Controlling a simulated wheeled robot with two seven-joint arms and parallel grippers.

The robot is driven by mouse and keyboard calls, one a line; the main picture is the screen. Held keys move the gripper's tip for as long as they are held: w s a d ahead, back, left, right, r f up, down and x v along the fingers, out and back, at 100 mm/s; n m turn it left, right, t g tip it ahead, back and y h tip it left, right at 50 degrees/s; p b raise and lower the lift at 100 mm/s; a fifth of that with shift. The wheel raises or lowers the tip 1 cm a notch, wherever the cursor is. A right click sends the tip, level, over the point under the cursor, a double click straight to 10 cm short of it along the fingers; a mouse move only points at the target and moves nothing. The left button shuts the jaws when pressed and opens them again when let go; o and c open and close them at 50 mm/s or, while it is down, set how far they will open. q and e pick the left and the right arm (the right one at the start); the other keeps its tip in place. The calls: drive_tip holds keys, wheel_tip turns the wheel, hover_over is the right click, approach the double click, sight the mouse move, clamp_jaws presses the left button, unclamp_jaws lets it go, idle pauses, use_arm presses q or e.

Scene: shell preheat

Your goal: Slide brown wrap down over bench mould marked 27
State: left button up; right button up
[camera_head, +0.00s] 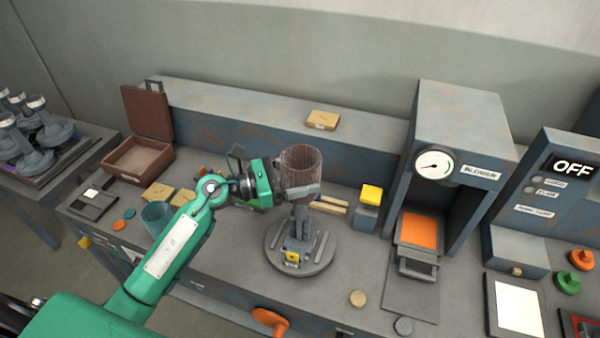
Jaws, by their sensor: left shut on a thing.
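The brown wrap (302,163) is an open-topped sleeve, held roughly upright in my left gripper (300,189). The gripper is shut on it, with a grey finger across its lower front. The bench mould (302,219) stands directly below on a round grey base (272,262) on the bench. The wrap and finger hide the mould's upper part, so I cannot tell how far the wrap is around it. A small yellow tag (292,257) is at the front of the base; its marking is too small to read. My right gripper is not in view.
An open brown case (137,160) and a teal cup (156,216) stand at the left. A grey press with a gauge (434,165) and a panel reading OFF (573,168) stand at the right. Several other moulds (35,130) stand on the far-left table.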

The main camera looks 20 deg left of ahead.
sight(300, 216)
use_arm(q)
drive_tip(key=shift+f+b, duration=1.55)
drive_tip(key=shift+f, duration=0.4)
wheel_tip(300, 216, down, 3)
drive_tip(key=b, duration=0.3)
drive_tip(key=shift+f, duration=0.2)
wheel_tip(300, 216, down, 3)
drive_tip(key=b, duration=0.2)
drive_tip(key=shift+r+b, duration=0.2)
drive_tip(key=shift+b, duration=0.15)
wheel_tip(300, 216, down, 2)
drive_tip(key=shift+f+b, duration=0.2)
drive_tip(key=shift+b, duration=0.95)
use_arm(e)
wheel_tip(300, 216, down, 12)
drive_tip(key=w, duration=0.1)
use_arm(q)
drive_tip(key=shift+f+b, duration=1.2)
drive_tip(key=shift+f, duration=0.05)
drive_tip(key=shift+f+b, duration=1.2)
drive_tip(key=shift+f, duration=0.1)
drive_tip(key=shift+f+b, duration=0.8)
drive_tip(key=shift+f, duration=0.05)
drive_tip(key=shift+f+b, duration=0.3)
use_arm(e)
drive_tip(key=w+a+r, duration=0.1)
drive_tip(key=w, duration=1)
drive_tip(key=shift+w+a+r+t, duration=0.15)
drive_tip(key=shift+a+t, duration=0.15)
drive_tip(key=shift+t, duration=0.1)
